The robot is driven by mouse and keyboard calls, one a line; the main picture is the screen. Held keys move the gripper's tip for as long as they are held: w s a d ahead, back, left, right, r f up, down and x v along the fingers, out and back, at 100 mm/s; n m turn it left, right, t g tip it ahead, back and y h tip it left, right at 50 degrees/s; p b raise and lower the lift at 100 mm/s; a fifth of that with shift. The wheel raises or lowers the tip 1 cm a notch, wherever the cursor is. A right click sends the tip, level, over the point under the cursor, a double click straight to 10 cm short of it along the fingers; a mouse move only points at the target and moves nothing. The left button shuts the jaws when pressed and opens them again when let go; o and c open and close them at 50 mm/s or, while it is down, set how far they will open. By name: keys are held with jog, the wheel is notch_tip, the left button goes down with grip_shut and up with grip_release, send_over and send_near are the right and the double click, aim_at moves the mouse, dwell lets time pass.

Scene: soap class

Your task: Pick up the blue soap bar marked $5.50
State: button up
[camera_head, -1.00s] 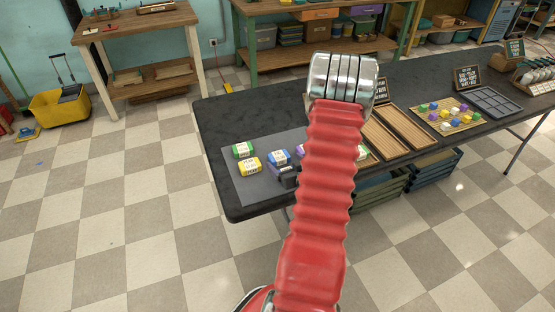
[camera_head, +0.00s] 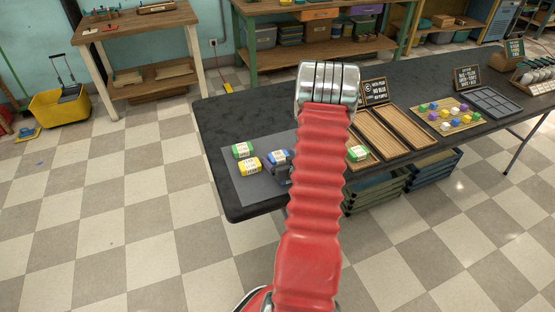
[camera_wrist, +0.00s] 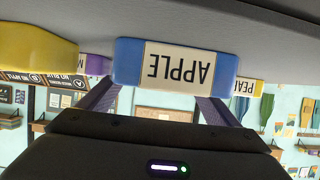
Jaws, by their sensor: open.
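A blue soap bar (camera_head: 278,157) lies on the grey mat (camera_head: 247,189), partly hidden by my gripper. In the wrist view, which is upside down, a blue bar (camera_wrist: 175,66) with a cream "APPLE" label sits straight in front of my gripper (camera_wrist: 157,92). No price can be read on it. My gripper's two purple fingers are spread and reach toward the bar's ends; I cannot tell whether they touch it. In the head view my gripper (camera_head: 284,174) is a dark shape, mostly hidden by my red arm.
A yellow bar (camera_head: 249,166) and a green bar (camera_head: 242,150) lie left of the blue one. Another green bar (camera_head: 357,153) lies right of my arm. In the wrist view a purple bar (camera_wrist: 96,64) shows behind. Wooden trays (camera_head: 407,127) stand further right.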

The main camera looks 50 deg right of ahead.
dwell(0.4)
jog(key=c, duration=1.2)
